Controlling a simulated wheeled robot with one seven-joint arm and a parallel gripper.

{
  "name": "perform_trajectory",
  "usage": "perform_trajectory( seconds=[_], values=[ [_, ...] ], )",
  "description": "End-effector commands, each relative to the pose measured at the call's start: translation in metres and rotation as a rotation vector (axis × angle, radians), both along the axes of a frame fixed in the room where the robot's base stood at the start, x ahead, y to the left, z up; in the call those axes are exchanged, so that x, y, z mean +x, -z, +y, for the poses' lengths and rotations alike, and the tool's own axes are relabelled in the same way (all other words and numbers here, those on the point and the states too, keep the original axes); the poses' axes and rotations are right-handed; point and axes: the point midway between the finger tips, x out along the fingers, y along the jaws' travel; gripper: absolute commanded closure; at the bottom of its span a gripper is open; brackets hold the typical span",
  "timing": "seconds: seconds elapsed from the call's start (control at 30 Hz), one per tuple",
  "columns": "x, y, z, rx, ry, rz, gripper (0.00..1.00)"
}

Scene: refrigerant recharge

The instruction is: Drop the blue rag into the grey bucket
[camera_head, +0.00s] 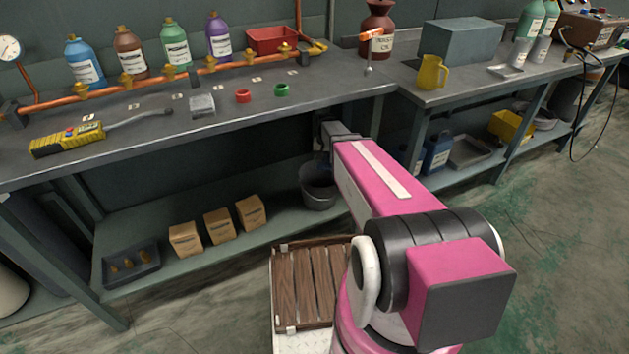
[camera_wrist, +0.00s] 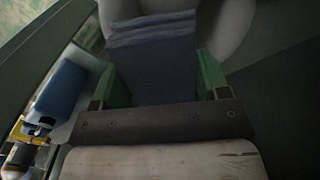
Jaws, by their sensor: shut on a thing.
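The grey bucket (camera_head: 319,190) stands on the lower shelf of the bench, partly behind my pink arm. My gripper is at the end of the arm, just below the bench top's front edge and over the bucket; its fingers are hard to make out in the head view. In the wrist view my gripper (camera_wrist: 163,82) has two green fingers shut on the dark blue rag (camera_wrist: 155,50), which shows folds along its far edge. A pale rounded surface, seemingly the bucket (camera_wrist: 238,22), lies behind the rag. I cannot tell whether the rag touches it.
The bench top (camera_head: 330,95) lies close above my gripper. Cardboard boxes (camera_head: 219,226) and a dark tray (camera_head: 132,268) stand left of the bucket on the shelf. Blue containers (camera_head: 437,152) stand to the right. A wooden pallet (camera_head: 308,285) lies on the floor in front.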

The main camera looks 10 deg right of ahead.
Motion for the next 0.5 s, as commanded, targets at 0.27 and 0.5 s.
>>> perform_trajectory(
  seconds=[0.27,0.5],
  values=[
    [0.0,0.01,0.0,0.0,0.0,0.001,0.54],
    [0.0,0.034,0.0,0.0,0.0,0.001,0.54]
  ],
)
